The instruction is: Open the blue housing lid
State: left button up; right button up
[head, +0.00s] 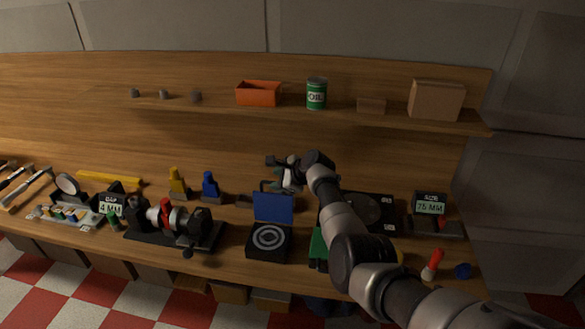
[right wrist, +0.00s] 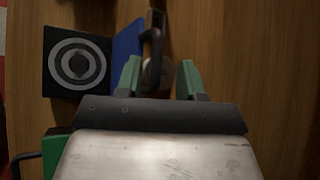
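The blue lid (head: 272,207) stands raised, roughly upright, at the back edge of its black housing (head: 253,252). Concentric light rings show on the housing's uncovered top. In the right wrist view the lid (right wrist: 127,50) is a narrow blue strip beside the black ringed housing (right wrist: 54,82). My right gripper (head: 272,180) is just behind and above the lid. Its green-tipped fingers (right wrist: 160,82) are apart. A dark curved piece (right wrist: 152,45) shows around the gap between them; I cannot tell if it touches them. The left gripper is not in view.
A red-and-black clamped assembly (head: 168,222) is left of the housing. Blue (head: 210,186) and yellow (head: 177,184) tools stand behind it. A shelf with an oil can (head: 316,93) runs above.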

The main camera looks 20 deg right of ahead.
jog(key=v, duration=0.7)
dwell(0.4)
